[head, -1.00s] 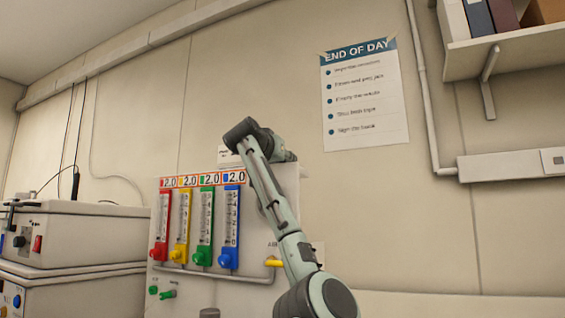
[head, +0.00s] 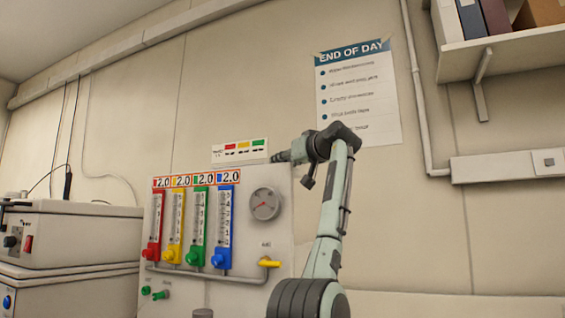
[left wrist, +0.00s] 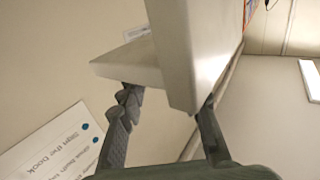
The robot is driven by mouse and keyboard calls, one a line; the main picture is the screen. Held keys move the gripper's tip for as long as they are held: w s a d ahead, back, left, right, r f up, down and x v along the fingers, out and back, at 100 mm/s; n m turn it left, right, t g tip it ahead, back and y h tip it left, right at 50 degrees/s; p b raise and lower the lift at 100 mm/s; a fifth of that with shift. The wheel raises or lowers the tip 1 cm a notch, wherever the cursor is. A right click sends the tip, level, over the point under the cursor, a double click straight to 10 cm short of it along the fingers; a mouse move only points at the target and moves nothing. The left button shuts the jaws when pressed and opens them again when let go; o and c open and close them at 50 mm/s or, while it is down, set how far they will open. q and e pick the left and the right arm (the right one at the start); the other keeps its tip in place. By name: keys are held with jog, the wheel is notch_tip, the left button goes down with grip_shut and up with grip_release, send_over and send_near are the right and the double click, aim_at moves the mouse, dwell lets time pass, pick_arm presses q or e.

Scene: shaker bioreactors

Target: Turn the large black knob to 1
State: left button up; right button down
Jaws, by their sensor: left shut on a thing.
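The white gas panel (head: 215,290) stands at lower left in the head view, with four coloured flow tubes and a round gauge (head: 265,204). A dark grey cylinder (head: 203,313), possibly the large black knob, is cut off by the bottom edge; no setting is readable. My left gripper (head: 274,157) is at the panel's upper right, beside the label strip (head: 240,151). In the left wrist view, its fingers (left wrist: 165,118) lie either side of a white corner, seemingly the panel's (left wrist: 200,50). It is shut on this, though the exact contact is unclear. My right gripper is not in view.
Stacked white machines (head: 70,238) stand at the left. A yellow valve handle (head: 269,263) and green knobs (head: 160,295) are on the panel. A poster (head: 358,92) and a shelf (head: 515,50) are on the wall; the wall at right is mostly bare.

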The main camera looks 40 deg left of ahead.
pick_arm(q)
jog(key=shift+w+n+g, duration=0.1)
jog(key=shift+n+g, duration=0.5)
jog(key=shift+g, duration=0.3)
jog(key=shift+w+n+g+y, duration=0.1)
jog(key=shift+n+g+y, duration=0.2)
jog(key=shift+g, duration=0.2)
jog(key=o, duration=1.2)
jog(key=shift+c, duration=0.2)
jog(key=s+d, duration=0.2)
jog(key=d, duration=1)
jog(key=shift+c, duration=0.2)
